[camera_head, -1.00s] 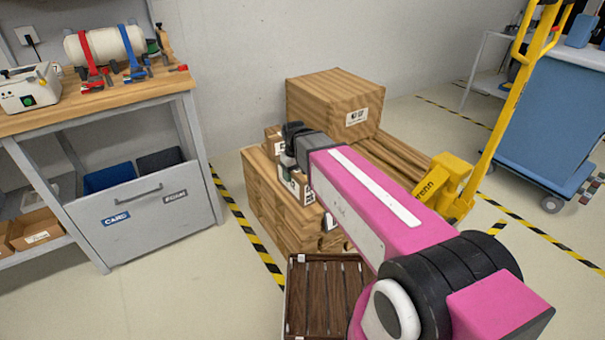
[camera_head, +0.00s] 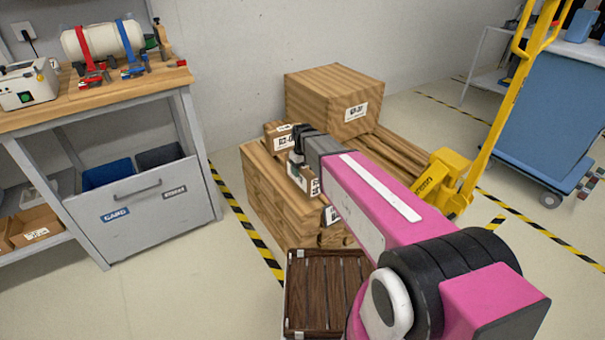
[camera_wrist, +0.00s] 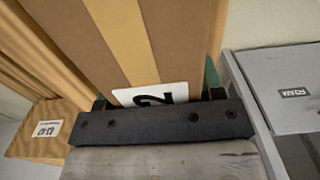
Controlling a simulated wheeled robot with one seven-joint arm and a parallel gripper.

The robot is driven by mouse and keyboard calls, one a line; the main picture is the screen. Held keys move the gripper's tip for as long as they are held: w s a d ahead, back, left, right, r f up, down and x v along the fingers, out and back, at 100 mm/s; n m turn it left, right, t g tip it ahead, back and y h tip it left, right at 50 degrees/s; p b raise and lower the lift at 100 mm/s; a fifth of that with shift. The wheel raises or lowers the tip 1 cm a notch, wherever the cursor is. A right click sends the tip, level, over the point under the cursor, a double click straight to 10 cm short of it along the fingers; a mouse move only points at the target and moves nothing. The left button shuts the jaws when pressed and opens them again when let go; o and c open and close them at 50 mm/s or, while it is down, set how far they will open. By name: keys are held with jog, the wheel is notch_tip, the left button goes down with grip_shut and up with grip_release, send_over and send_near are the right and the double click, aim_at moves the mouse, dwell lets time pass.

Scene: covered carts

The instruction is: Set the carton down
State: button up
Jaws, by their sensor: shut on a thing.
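The carton (camera_wrist: 125,40) is brown with a tan tape strip and a white label. It fills the upper middle of the wrist view, between my gripper's (camera_wrist: 155,92) two fingers, which are shut on it. In the head view my gripper (camera_head: 297,150) hides part of the carton (camera_head: 272,131); its label shows beside the fingers. The carton is over the left part of a wood-grained stack (camera_head: 262,195). I cannot tell whether its underside touches the stack.
A large wood-grained box (camera_head: 320,100) stands behind, to the right. A dark slatted crate (camera_head: 318,300) is in front of the stack. A yellow pallet truck (camera_head: 445,175) and blue covered cart (camera_head: 550,125) are right.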

jog(key=shift+f, duration=0.9)
jog(key=o, duration=1.4)
jog(key=shift+f, duration=0.1)
notch_tip(320, 180, up, 12)
jog(key=s+d+f+m, duration=0.3)
jog(key=s+d, duration=0.5)
jog(key=d, duration=0.2)
jog(key=s+d+f+m, duration=0.3)
jog(key=s+d+f, duration=0.1)
jog(key=s+d, duration=0.5)
jog(key=shift+s+d+m, duration=0.15)
jog(key=shift+d+m, duration=0.25)
jog(key=shift+d, duration=0.05)
